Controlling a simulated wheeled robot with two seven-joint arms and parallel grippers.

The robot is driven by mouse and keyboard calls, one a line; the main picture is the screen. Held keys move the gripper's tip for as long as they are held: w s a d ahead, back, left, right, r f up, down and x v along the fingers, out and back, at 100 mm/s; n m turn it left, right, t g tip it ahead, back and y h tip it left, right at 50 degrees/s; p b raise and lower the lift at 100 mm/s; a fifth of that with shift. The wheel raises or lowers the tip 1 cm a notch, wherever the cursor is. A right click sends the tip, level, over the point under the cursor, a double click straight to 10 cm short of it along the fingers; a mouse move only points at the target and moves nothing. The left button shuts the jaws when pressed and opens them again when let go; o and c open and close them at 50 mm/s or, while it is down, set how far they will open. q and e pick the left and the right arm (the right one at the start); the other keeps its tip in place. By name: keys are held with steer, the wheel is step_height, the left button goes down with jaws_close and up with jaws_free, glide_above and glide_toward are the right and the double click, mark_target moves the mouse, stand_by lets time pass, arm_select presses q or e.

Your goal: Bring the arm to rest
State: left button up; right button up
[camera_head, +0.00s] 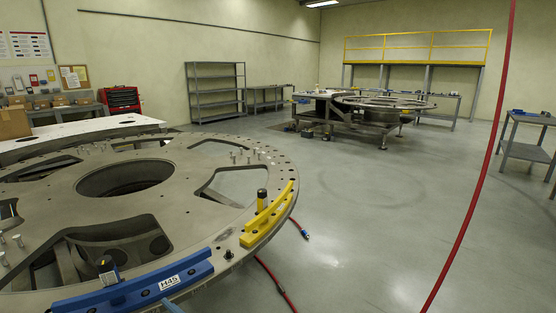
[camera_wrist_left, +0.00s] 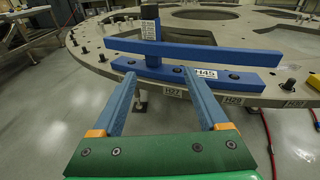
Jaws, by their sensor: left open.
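The round grey turret plate (camera_head: 190,185) fills the left of the head view. A blue fixture (camera_head: 140,288) with an H45 label and an upright dark-topped post sits on its near rim. A yellow fixture (camera_head: 268,216) with a similar post sits further right on the rim. In the left wrist view, my left gripper (camera_wrist_left: 158,77) is open and empty, its two blue fingers pointing at the plate's edge just before the blue fixture (camera_wrist_left: 215,56). I cannot tell whether the fingertips touch anything. My right gripper is in neither view.
Bolts stand on the plate. A red hose (camera_head: 474,180) hangs at the right, and a red cable (camera_head: 275,283) lies by the plate. A second round plate (camera_head: 385,103), shelves (camera_head: 215,92) and a side table (camera_head: 525,148) stand further off. The middle floor is clear.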

arm_select(q)
steer(key=s+d+f+n+g+h, duration=0.15)
steer(key=s+f+n+h, duration=0.35)
steer(key=f, duration=0.9)
steer(key=s+d+f+n+g+h, duration=0.1)
steer(key=s+f+g+h, duration=0.35)
steer(key=f, duration=0.85)
steer(key=s+d+f+n+g+h, duration=0.1)
steer(key=s+f+n, duration=0.3)
steer(key=s, duration=0.5)
steer(key=s+d+f+n+g+h, duration=0.1)
steer(key=s+d+f+n, duration=0.1)
steer(key=s+f+n, duration=0.2)
steer(key=s+d+f+n+g+h, duration=0.1)
steer(key=s+f+n, duration=0.3)
steer(key=s+n, duration=0.4)
steer(key=s, duration=0.7)
steer(key=shift+d+f+h, duration=0.2)
steer(key=shift+f+h, duration=0.1)
steer(key=shift+h, duration=0.05)
